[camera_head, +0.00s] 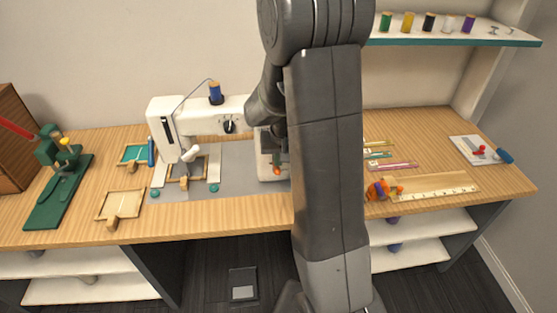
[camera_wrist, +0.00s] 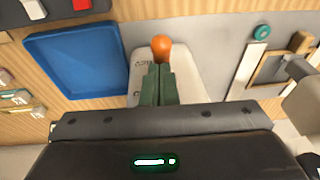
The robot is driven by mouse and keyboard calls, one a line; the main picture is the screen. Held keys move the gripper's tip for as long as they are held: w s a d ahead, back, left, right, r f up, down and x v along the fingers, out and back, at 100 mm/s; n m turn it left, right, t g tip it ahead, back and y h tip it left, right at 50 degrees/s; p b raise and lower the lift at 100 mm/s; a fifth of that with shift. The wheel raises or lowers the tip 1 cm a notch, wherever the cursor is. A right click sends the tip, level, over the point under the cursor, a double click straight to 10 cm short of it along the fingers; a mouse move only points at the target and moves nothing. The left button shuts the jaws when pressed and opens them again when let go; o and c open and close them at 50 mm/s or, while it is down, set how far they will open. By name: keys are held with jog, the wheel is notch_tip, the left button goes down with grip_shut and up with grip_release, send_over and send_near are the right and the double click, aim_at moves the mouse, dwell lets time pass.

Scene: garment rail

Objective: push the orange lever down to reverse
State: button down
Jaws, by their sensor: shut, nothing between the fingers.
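The orange lever (camera_wrist: 162,47) has a rounded knob on the white body of the sewing machine (camera_head: 163,133). In the head view the lever (camera_head: 277,171) shows just below my gripper (camera_head: 278,160), on the front of the machine's right-hand column. My gripper's green fingers are closed together and empty. In the wrist view the fingertips (camera_wrist: 161,68) overlap the near edge of the knob; I cannot tell whether they touch it. My arm hides part of the machine's right end.
A blue tray (camera_wrist: 80,60) lies beside the machine in the wrist view. A wooden hoop frame (camera_head: 183,169) is under the needle area. Thread scraps and a ruler (camera_head: 433,190) lie on the right of the table. A shelf (camera_head: 455,40) with spools is above.

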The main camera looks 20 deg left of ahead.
aim_at(280, 171)
jog(key=shift+s+f+b, duration=0.15)
jog(key=shift+f+b, duration=0.15)
jog(key=shift+b, duration=0.55)
jog(key=f+t+b, duration=0.1)
jog(key=b, duration=0.2)
jog(key=s+t+y+b, duration=0.1)
jog(key=b, duration=0.3)
jog(key=shift+d+f, duration=0.35)
jog(key=shift+f, duration=0.05)
jog(key=b, duration=0.3)
jog(key=f+t+y+b, duration=0.1)
jog(key=b, duration=0.2)
jog(key=t+b, duration=0.1)
jog(key=b, duration=0.3)
jog(key=shift+s+d+f+y, duration=0.25)
jog(key=shift+s+f+y, duration=0.05)
jog(key=shift+s+y, duration=0.1)
jog(key=shift+r+t, duration=0.3)
jog(key=shift+r, duration=0.15)
jog(key=shift+r+p, duration=0.1)
jog(key=shift+p, duration=0.2)
jog(key=shift+r+p, duration=0.55)
jog(key=shift+r, duration=0.2)
